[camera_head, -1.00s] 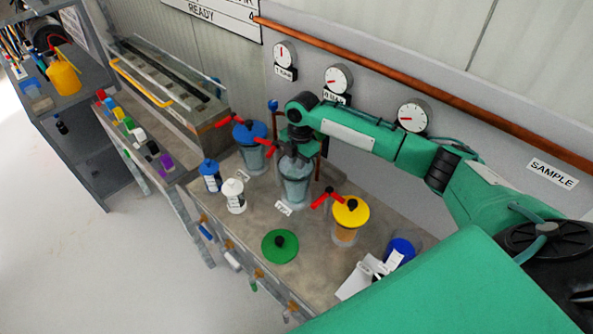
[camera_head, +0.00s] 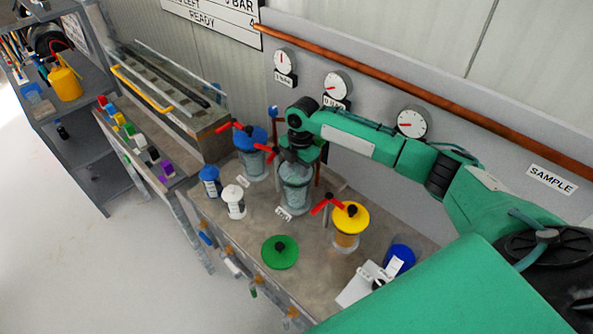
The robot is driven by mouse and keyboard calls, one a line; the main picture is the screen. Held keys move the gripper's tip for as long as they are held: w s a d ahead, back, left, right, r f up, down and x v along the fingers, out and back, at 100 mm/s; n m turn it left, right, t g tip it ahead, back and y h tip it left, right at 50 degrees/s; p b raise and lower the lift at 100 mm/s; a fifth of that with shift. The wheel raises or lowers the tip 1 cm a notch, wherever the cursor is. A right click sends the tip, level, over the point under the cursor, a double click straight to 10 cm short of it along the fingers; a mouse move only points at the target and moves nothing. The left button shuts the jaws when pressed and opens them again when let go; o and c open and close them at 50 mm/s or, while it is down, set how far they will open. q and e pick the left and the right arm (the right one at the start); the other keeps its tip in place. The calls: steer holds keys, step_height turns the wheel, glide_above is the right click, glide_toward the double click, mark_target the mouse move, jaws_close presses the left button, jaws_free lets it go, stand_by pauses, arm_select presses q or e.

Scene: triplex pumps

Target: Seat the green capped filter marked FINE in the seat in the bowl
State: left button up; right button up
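My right gripper (camera_head: 296,157) points down over the mouth of the middle clear bowl (camera_head: 296,192). Its fingers are dark and small here, and I cannot tell whether they are open or shut. No green capped filter marked FINE shows clearly; the inside of the bowl and its seat are partly hidden by the gripper and the glass. A flat green lid (camera_head: 280,252) with a black knob lies on the bench in front of the bowl. My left gripper is not in view.
A blue-lidded bowl (camera_head: 249,138) stands left of the middle bowl and a yellow-lidded bowl (camera_head: 350,216) right of it, with red handles nearby. Blue-capped (camera_head: 209,180) and white (camera_head: 233,203) filters stand at the left. A copper pipe (camera_head: 430,97) and gauges line the wall.

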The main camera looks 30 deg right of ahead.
step_height(320, 180, up, 12)
steer(key=d+p, duration=0.1)
steer(key=p, duration=0.9)
steer(key=shift+w+d+f, duration=0.15)
steer(key=shift+w+f, duration=0.05)
steer(key=shift+w, duration=0.05)
steer(key=shift+s+f, duration=0.1)
